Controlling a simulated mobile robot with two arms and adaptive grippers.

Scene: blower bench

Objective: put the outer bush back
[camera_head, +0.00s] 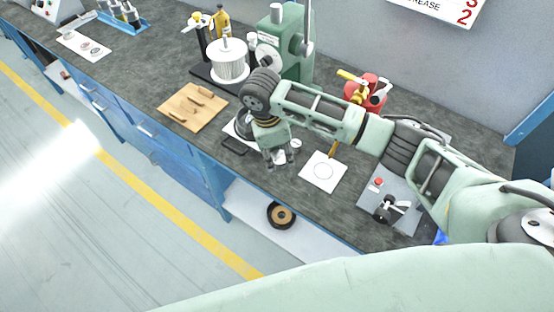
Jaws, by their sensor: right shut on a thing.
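My right arm reaches in from the right, and my right gripper (283,157) points down over the bench, left of a white square mat (323,173). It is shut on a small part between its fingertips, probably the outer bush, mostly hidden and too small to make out. The white mat has a round outline on it and no part standing there. A dark flat piece (234,145) lies just left of the gripper. My left gripper is out of view.
A green machine (298,45) stands behind my arm. A wooden board (193,106) with small tools lies to the left. A red can (366,90) stands behind my forearm. A grey plate (388,197) with a red button is at right. A dark round part (281,215) lies on the lower shelf.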

